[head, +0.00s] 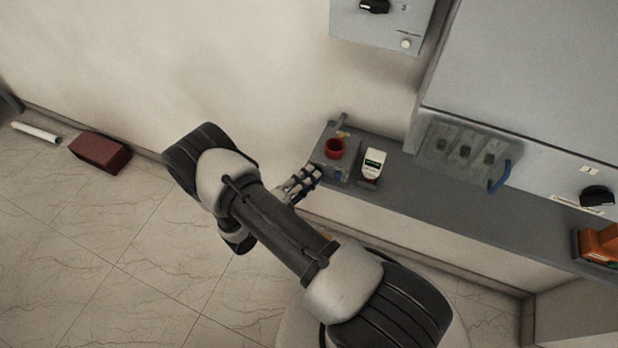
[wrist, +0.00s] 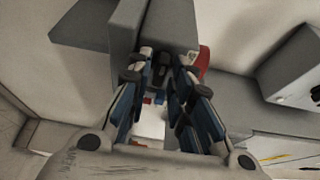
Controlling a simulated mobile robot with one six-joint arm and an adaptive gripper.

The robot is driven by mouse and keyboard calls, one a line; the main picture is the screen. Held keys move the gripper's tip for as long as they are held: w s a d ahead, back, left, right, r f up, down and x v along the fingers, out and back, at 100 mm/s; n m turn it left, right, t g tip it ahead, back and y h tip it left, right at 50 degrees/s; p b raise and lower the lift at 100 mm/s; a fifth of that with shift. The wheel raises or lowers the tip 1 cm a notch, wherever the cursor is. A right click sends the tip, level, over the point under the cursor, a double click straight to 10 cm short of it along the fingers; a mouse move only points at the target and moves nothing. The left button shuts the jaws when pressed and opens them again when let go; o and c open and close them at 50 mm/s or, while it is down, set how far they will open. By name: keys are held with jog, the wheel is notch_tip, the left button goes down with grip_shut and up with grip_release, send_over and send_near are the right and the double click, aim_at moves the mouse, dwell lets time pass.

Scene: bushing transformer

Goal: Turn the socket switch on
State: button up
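The socket is a grey box with a round red outlet (head: 335,148), standing at the left end of the grey shelf. In the wrist view, the grey box (wrist: 165,25) is straight ahead and part of the red outlet (wrist: 203,62) shows at its right. My gripper (head: 314,174) is at the box's lower left side, fingers pointing at it. In the wrist view, my gripper (wrist: 166,62) has its fingers apart, with a small dark piece (wrist: 161,72) on the box between the fingertips. I cannot tell whether they touch it. The switch does not show clearly in the head view.
A white handheld meter (head: 373,164) stands on the grey shelf (head: 430,200), right of the socket. A panel with several switches (head: 465,150) and a blue handle (head: 499,177) is further right. A control box (head: 380,25) hangs on the wall. A dark red block (head: 100,151) lies on the floor.

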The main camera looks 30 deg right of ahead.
jog(key=shift+d, duration=0.1)
jog(key=shift+c, duration=0.2)
grip_shut()
jog(key=shift+r+m, duration=0.1)
jog(key=shift+m, duration=0.2)
jog(key=m+t+y, duration=0.1)
jog(key=m+y, duration=0.1)
jog(key=m, duration=0.2)
jog(key=m+t+y, duration=0.1)
jog(key=m+y, duration=0.1)
jog(key=m, duration=0.2)
jog(key=m+t+y+p, duration=0.1)
jog(key=m+y, duration=0.1)
jog(key=m, duration=0.2)
jog(key=shift+s+d+r+m+t+y, duration=0.3)
jog(key=shift+r, duration=0.05)
dwell(0.4)
dwell(0.5)
jog(key=shift+o, duration=0.2)
grip_release()
